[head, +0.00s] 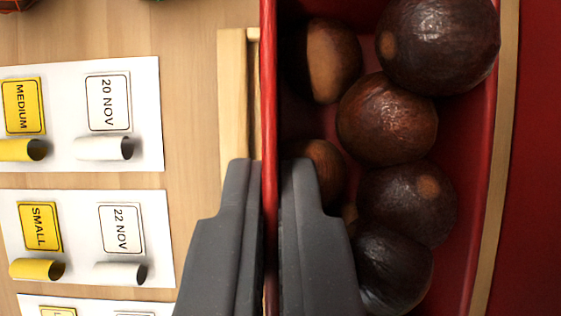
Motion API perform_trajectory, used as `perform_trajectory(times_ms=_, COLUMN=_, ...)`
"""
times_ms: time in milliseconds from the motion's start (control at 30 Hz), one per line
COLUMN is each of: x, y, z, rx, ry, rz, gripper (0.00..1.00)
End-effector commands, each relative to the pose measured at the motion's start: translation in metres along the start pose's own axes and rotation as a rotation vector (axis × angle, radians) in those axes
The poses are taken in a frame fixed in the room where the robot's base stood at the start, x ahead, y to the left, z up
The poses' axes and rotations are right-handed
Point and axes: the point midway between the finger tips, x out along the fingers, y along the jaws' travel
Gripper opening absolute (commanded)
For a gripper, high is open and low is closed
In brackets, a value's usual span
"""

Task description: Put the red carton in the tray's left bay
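The red carton (268,90) is open-topped and runs down the right half of the head view. Several dark brown chestnuts (386,120) lie in it. My gripper (270,170) straddles the carton's left wall, one finger outside and one inside. Both fingers appear to press on the wall, with only its thin edge between them. The inner finger is close to the chestnuts. The near end of the carton is out of frame. A pale wooden piece (232,100) shows just left of the carton; I cannot tell whether it belongs to the tray. No tray bay can be made out.
White cards (150,75) with yellow and white labels and rolled label pieces lie on the wooden table (195,30) at left. A tan strip (508,100) edges the carton's right side, with a dark red surface (540,160) beyond. Dark objects are cut off at top left.

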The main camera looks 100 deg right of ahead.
Motion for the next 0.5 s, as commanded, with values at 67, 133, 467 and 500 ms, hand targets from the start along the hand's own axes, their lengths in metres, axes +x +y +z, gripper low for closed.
perform_trajectory(times_ms=67, x=0.006, y=-0.001, z=0.003, rx=-0.001, ry=-0.001, rz=-0.002, gripper=0.00)
perform_trajectory(times_ms=133, x=0.012, y=-0.001, z=0.005, rx=-0.001, ry=-0.001, rz=-0.004, gripper=0.00)
perform_trajectory(times_ms=467, x=0.039, y=-0.001, z=0.016, rx=-0.005, ry=-0.002, rz=-0.002, gripper=0.00)
perform_trajectory(times_ms=500, x=0.039, y=-0.001, z=0.016, rx=-0.005, ry=-0.002, rz=-0.002, gripper=0.00)
